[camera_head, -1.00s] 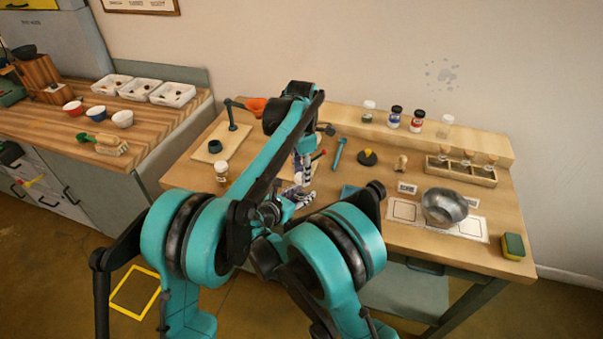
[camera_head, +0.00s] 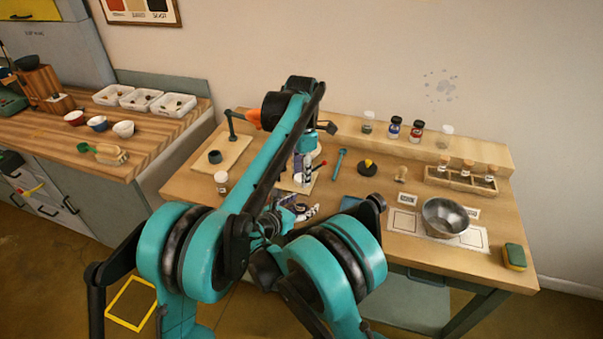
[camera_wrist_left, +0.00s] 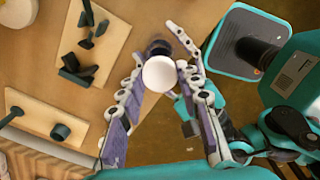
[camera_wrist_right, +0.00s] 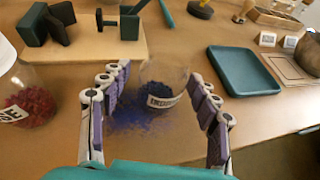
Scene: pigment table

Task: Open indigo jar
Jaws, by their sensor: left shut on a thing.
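The indigo jar (camera_wrist_right: 164,88) is clear glass with an "INDIGO" label and dark blue pigment. In the right wrist view it stands between the fingers of my right gripper (camera_wrist_right: 160,78), with visible gaps at the sides; no lid shows on it there. My left gripper (camera_wrist_left: 162,68) is shut on a round white lid (camera_wrist_left: 160,74); dark blue shows just beyond it. In the head view my left gripper (camera_head: 303,165) is above my right gripper (camera_head: 298,212), and the jar is hidden by my arms. Blue powder (camera_wrist_right: 135,115) lies on the table beside the jar.
A red-pigment jar (camera_wrist_right: 28,95) stands left of the indigo jar in the right wrist view. A teal tray (camera_wrist_right: 243,70) lies to the right, and a board with dark parts (camera_wrist_right: 85,45) lies behind. A metal bowl (camera_head: 445,216) is at the table's right.

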